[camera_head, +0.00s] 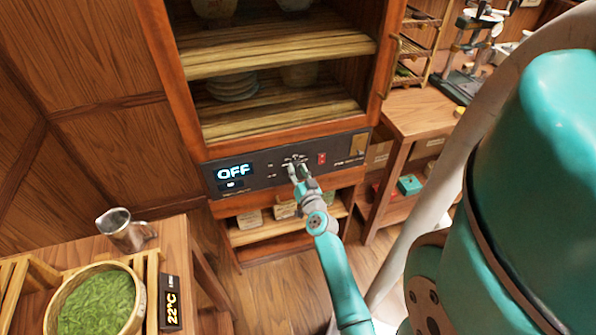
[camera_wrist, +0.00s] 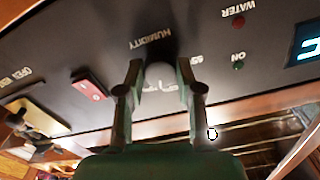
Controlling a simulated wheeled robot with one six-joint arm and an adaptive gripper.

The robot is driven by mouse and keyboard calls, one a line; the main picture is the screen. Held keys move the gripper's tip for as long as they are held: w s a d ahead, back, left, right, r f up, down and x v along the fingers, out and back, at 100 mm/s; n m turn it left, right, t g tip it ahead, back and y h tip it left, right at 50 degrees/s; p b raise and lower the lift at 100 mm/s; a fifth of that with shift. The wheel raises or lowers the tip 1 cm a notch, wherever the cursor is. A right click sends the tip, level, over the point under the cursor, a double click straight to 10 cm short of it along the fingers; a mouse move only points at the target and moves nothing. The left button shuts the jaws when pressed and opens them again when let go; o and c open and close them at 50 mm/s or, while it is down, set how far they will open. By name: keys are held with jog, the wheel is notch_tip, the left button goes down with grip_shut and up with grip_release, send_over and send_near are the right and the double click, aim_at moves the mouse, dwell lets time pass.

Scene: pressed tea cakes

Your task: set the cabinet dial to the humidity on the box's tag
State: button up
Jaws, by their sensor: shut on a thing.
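The cabinet (camera_head: 190,115) is wooden, with a black control panel (camera_head: 265,166) under its open shelves. The panel's lit display (camera_head: 233,172) reads OFF. In the wrist view the panel appears upside down, and the humidity dial (camera_wrist: 160,74) is below the word HUMIDITY. My gripper (camera_head: 296,170) reaches the panel from below. In the wrist view my gripper (camera_wrist: 160,88) has one finger on each side of the dial and is shut on it. The fingers hide part of the dial and its markings. No readable humidity tag on a box shows in these views.
A red switch (camera_head: 321,158) is right of the dial. Small boxes (camera_head: 250,219) sit on the lower shelf. A basket of green leaves (camera_head: 95,305) and a display reading 22°C (camera_head: 171,302) stand at lower left, near a metal jug (camera_head: 125,230). A wooden table (camera_head: 425,110) stands at right.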

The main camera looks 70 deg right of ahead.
jog(key=shift+m, duration=2.2)
jog(key=o, duration=1.2)
jog(key=shift+c, duration=0.2)
jog(key=v, duration=1.2)
